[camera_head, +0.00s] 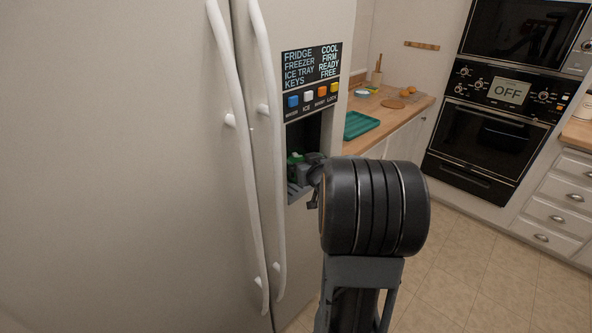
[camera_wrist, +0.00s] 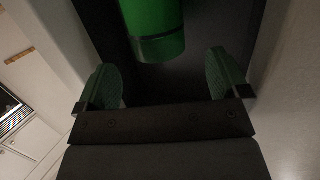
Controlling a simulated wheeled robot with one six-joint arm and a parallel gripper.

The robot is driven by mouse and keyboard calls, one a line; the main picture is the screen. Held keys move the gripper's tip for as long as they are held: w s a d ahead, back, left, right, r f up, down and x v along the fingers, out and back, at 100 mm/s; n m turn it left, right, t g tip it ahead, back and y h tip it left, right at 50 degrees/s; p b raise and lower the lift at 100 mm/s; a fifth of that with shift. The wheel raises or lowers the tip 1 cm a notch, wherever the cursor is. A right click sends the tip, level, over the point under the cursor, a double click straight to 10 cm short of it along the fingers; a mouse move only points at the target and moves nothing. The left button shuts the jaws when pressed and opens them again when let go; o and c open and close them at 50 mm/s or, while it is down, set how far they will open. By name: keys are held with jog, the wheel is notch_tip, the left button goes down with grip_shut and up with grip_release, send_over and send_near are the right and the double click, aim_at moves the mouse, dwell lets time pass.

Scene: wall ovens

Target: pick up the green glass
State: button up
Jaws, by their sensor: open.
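The green glass (camera_wrist: 155,28) shows large at the top middle of the wrist view, just beyond the gap between my fingers. In the head view only a bit of green (camera_head: 294,157) shows inside the dispenser recess (camera_head: 301,132) of the fridge, and my gripper hides most of it. My gripper (camera_wrist: 165,78) is open and empty, its two fingers apart. In the head view my gripper (camera_head: 300,172) reaches into the recess. Whether a finger touches the glass cannot be told.
The fridge (camera_head: 120,170) fills the left, with long white door handles (camera_head: 264,130) close beside the recess. A panel of coloured buttons (camera_head: 314,97) sits above it. A wooden counter (camera_head: 390,110) with a green tray (camera_head: 359,125) and a wall oven (camera_head: 490,130) stand behind. The floor at right is clear.

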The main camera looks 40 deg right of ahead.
aim_at(300, 158)
jog(key=shift+p+x, duration=0.5)
jog(key=shift+x, duration=2.8)
jog(key=shift+d, duration=0.15)
jog(key=shift+c, duration=0.2)
jog(key=c, duration=1.4)
jog(key=shift+r, duration=0.1)
